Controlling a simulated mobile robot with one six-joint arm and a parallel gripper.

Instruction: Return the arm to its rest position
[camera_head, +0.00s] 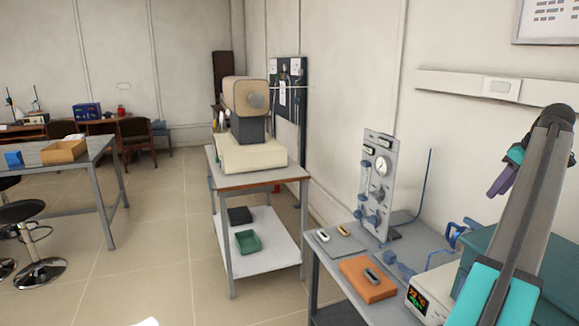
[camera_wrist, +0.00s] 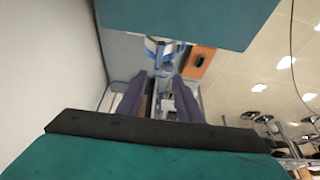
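My arm rises at the right of the head view, with my gripper (camera_head: 503,175) high up beside it and partly hidden by the arm link. In the wrist view the two purple fingers of my gripper (camera_wrist: 157,100) stand apart, with no object visible between them. The gripper is in the air, above and away from the bench top. A dark teal box-shaped unit (camera_head: 540,265) stands on the bench behind my arm and is partly hidden by it.
The bench holds a gauge panel (camera_head: 379,185), an orange block (camera_head: 367,279) and a box with a lit display (camera_head: 426,303). A cart (camera_head: 222,181) carries a beige machine (camera_head: 250,153). The wall (camera_head: 450,40) is close behind the bench.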

